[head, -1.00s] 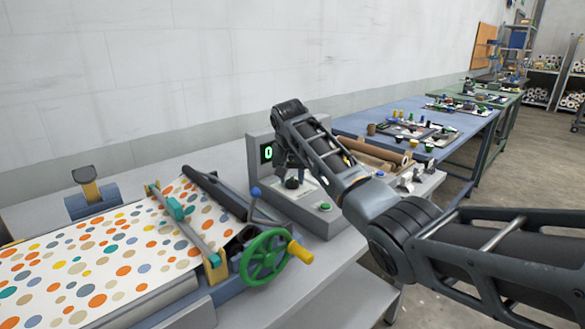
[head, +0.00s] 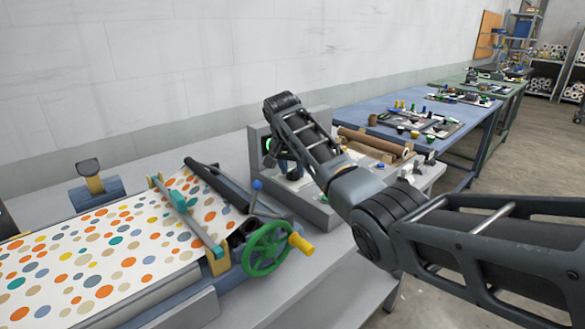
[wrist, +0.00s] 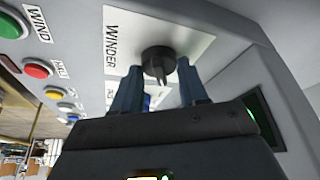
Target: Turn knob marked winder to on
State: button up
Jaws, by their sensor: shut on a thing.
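The dark round winder knob (wrist: 159,62) sits on a white plate marked WINDER (wrist: 112,45) on the grey control box. In the wrist view my gripper (wrist: 160,72) has one finger on each side of the knob and is shut on it. A pointer ridge shows on the knob's face, but I cannot read its setting against the plate; the fingers hide part of the markings. In the head view my gripper (head: 287,166) is at the control box (head: 318,128), and it hides the knob there.
A green button (wrist: 10,25) marked WIND, a red button (wrist: 37,70), a yellow one (wrist: 53,93) and other buttons line the box. A green handwheel (head: 266,248) stands in front at the left. A partly covered green display (head: 267,144) is beside my gripper.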

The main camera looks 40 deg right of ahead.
aim_at(289, 184)
jog(key=o, duration=1)
jog(key=v, duration=0.7)
jog(key=shift+r+b, duration=0.35)
jog(key=shift+b, duration=0.1)
jog(key=shift+s+a, duration=0.1)
